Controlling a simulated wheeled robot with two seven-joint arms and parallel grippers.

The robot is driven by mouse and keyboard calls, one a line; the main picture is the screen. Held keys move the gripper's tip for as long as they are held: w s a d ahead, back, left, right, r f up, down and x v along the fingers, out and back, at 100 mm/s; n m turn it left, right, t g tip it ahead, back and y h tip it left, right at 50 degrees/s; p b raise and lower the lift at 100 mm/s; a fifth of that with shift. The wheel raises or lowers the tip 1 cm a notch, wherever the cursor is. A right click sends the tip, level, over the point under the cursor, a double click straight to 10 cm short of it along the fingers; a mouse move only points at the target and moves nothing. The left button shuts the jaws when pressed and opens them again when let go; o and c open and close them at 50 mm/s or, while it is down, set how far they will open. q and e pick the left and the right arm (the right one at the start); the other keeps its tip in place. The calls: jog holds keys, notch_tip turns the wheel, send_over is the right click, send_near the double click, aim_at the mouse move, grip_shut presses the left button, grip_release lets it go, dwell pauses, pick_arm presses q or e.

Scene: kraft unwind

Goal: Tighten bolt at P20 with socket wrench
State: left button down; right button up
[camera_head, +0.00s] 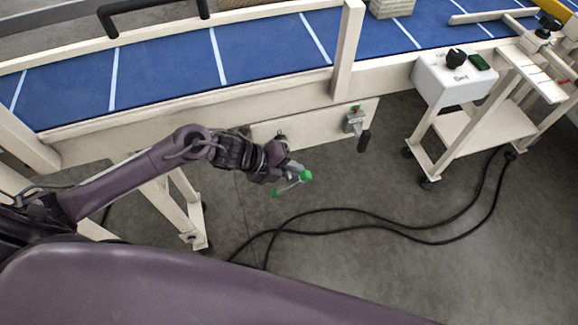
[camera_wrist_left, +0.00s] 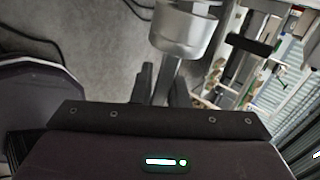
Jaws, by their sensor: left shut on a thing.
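My left gripper (camera_head: 280,170) is below the conveyor's side rail, just in front of a pale plate (camera_head: 318,124) on its side. It is shut on a grey tool with green parts (camera_head: 291,187), which looks like the socket wrench. In the left wrist view, a silver cylinder (camera_wrist_left: 183,32) on a shank stands beyond the fingers (camera_wrist_left: 163,85), which close around the shank. A small dark fitting (camera_head: 281,134) on the plate sits just above the gripper. I cannot read a P20 label or tell whether the tool touches a bolt.
The blue conveyor belt (camera_head: 180,68) runs above. Black cables (camera_head: 370,212) cross the otherwise clear floor.

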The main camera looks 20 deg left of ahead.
aim_at(293, 180)
pick_arm(q)
jog(key=s+d+r, duration=0.1)
jog(key=s+d, duration=0.1)
jog(key=shift+d+r, duration=0.4)
jog(key=shift+s+d+f, duration=0.1)
jog(key=shift+s+d, duration=0.1)
jog(key=shift+s, duration=0.05)
jog(key=shift+s+a+f, duration=0.15)
jog(key=shift+s+f, duration=0.05)
jog(key=shift+s, duration=0.05)
jog(key=shift+s, duration=0.1)
